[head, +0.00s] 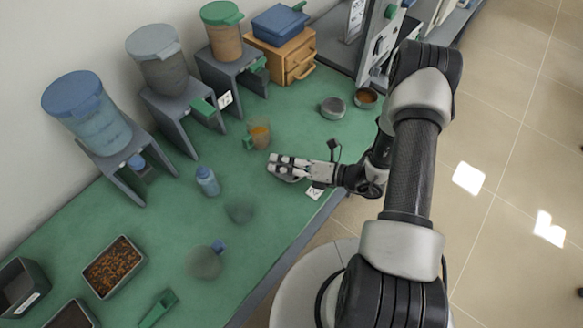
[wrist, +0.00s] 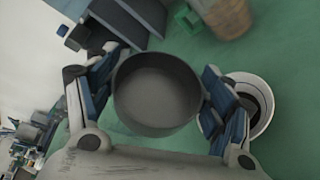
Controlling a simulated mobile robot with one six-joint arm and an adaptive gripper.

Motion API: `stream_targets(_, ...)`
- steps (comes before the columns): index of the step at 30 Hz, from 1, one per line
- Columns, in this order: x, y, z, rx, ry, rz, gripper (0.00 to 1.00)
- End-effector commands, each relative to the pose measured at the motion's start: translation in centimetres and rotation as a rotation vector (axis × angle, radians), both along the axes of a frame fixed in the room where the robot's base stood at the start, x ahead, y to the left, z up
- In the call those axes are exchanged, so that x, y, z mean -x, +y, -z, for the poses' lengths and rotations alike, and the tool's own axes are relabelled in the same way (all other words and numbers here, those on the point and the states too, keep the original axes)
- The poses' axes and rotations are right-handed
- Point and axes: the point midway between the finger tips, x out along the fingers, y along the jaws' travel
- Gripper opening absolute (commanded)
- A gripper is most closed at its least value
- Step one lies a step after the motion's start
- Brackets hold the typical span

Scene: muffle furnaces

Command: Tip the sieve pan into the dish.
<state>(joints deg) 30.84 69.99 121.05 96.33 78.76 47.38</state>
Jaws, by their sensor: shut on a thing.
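The sieve pan (wrist: 157,92) is a round dark grey pan with a plain grey inside. It sits between the two fingers of my gripper (wrist: 160,95), which are shut on it. In the wrist view its inside faces the camera and looks empty. In the head view my gripper (head: 287,166) is over the green bench near its front edge, and the pan is hard to make out there. A round dish (wrist: 257,100) with a white rim and dark inside is in the wrist view, partly hidden behind the right finger. I cannot tell whether the pan is tilted.
A cup with orange contents (head: 260,136) stands just beyond my gripper. Two small round pans, one grey (head: 333,107) and one with orange contents (head: 366,98), stand at the far right. A blue-capped bottle (head: 207,181) and hopper stands (head: 184,110) are on the left.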

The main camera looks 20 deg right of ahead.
Motion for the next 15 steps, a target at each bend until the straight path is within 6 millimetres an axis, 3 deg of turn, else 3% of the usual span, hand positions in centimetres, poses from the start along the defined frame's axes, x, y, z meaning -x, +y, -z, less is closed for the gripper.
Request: stream_targets(15,0.32,0.5,0.44,0.134,-0.098,0.0,0.31)
